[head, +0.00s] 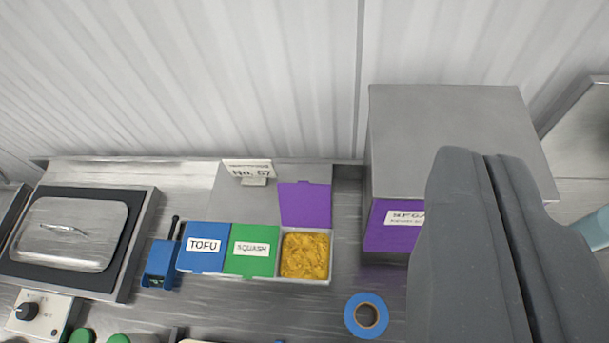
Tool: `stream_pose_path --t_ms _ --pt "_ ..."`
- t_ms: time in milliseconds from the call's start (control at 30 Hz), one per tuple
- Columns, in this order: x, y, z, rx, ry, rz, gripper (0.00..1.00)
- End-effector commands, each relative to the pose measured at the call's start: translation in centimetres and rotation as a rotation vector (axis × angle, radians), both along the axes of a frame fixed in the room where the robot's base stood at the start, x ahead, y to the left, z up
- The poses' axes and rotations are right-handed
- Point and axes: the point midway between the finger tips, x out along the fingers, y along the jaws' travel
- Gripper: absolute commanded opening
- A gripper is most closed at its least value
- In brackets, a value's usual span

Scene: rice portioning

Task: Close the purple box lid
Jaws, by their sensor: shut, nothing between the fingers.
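The purple lid (305,206) stands open behind the rightmost compartment of a row of boxes. That open compartment (329,260) holds a yellow-orange, chunky food (304,256). Beside it, the green lid (252,251) marked SQUASH and the blue lid (204,247) marked TOFU lie closed. My gripper (484,158) is large in the right foreground, shut and empty, to the right of the purple lid and apart from it. It hides part of the counter and the steel unit.
A steel unit (450,140) with a purple labelled front stands right of the boxes. A No. 57 sign (250,169) stands behind them. A blue tape roll (367,316) lies in front. A blue holder (160,262) and lidded steel pan (70,235) are left. A corrugated wall rises behind.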

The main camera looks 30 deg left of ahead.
Motion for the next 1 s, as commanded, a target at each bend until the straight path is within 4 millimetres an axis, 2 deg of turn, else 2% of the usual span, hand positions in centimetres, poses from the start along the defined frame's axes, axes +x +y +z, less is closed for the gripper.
stream_pose_path --t_ms 33,400,700,1000 --pt "1.6 0.3 0.1 -0.003 0.030 0.001 0.00" --pt "9.4 2.6 -3.4 -0.021 0.265 0.017 0.00" --pt "14.4 5.2 -7.3 -0.038 0.450 0.043 0.00" --pt "18.0 7.9 -12.5 -0.056 0.642 0.079 0.00"
